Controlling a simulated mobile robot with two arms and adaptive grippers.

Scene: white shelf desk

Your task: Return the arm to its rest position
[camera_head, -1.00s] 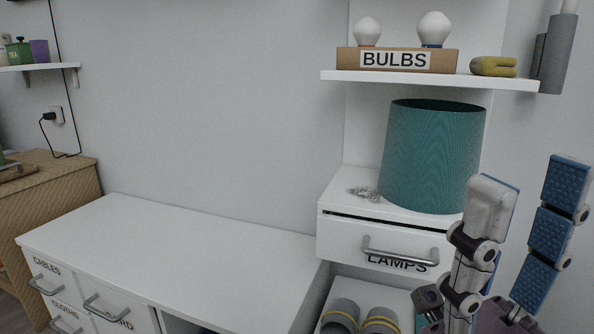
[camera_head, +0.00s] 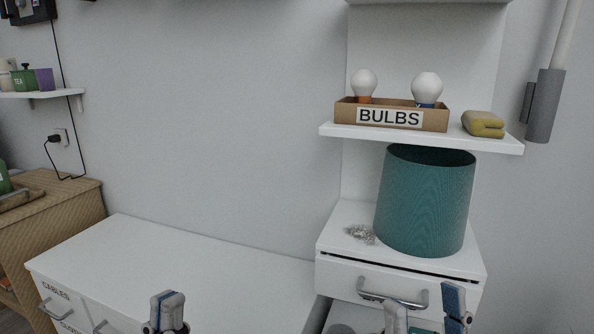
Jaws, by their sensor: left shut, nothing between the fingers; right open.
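My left gripper (camera_head: 167,300) shows at the bottom edge, left of centre, in front of the white desk top. Its fingers are together with nothing between them. My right gripper (camera_head: 425,300) is at the bottom right, in front of the drawer with the metal handle (camera_head: 393,299). Its two fingers stand apart and nothing shows between them. Most of both arms is below the picture.
A teal lampshade (camera_head: 424,202) and a small clear, shiny item (camera_head: 360,233) sit on the drawer unit (camera_head: 345,222). Above, a shelf (camera_head: 420,138) holds the BULBS box (camera_head: 391,116) and a yellow item (camera_head: 484,124). The desk top (camera_head: 180,265) looks clear.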

